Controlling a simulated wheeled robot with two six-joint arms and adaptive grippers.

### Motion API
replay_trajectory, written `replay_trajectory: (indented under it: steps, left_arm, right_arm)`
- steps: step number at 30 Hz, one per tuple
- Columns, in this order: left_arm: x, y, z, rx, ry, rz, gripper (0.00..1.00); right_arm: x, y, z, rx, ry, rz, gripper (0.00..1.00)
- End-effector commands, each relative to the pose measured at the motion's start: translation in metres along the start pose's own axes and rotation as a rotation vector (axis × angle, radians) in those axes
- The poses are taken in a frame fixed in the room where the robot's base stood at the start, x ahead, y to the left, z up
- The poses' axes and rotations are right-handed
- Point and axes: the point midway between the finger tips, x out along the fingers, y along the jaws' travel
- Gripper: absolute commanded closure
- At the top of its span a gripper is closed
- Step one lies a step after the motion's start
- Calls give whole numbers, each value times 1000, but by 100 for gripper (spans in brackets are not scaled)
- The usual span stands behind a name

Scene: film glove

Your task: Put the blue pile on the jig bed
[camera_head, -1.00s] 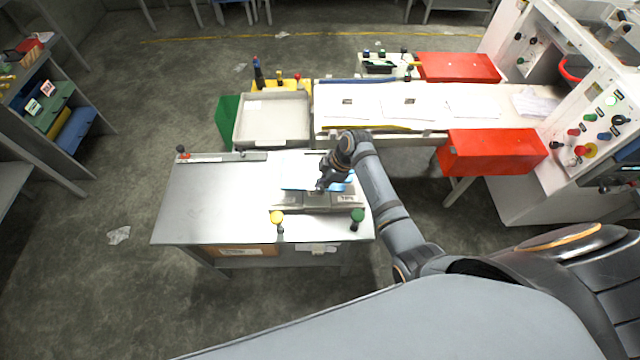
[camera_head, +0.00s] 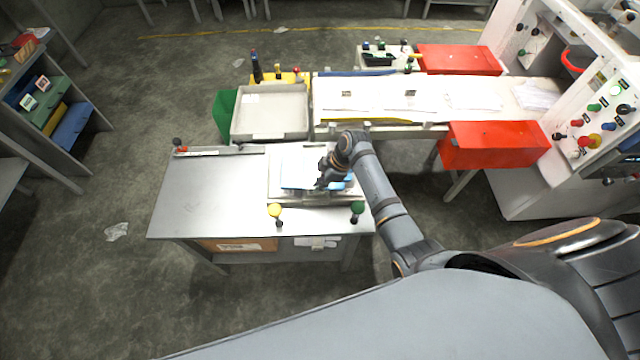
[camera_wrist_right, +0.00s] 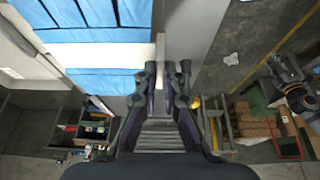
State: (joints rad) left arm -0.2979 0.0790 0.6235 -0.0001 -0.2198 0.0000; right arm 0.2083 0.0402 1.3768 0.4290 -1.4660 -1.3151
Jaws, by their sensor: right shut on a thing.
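The blue pile (camera_head: 298,183) shows as a blue strip over the near part of the pale jig bed (camera_head: 285,158) on the grey table. In the right wrist view the pile (camera_wrist_right: 100,48) fills the upper left as flat blue sheets with white bands. My right gripper (camera_head: 325,181) is at the pile's right part. In the wrist view my right gripper (camera_wrist_right: 166,80) has its fingers close together at the pile's edge, shut on it. The arm hides part of the pile and bed. I cannot tell whether the pile touches the bed.
A yellow knob (camera_head: 274,210) and a green knob (camera_head: 357,207) stand at the table's front edge. The table's left part (camera_head: 205,190) is clear. A grey tray (camera_head: 270,112) stands behind. A red box (camera_head: 492,145) is at the right, by the white machine.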

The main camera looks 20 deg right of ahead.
Motion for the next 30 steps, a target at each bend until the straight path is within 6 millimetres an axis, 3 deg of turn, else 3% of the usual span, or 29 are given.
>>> replay_trajectory:
  steps: [30]
  left_arm:
    - [24,1,7,1,-7,-1,60]
  right_arm:
    - [35,0,15,0,0,0,100]
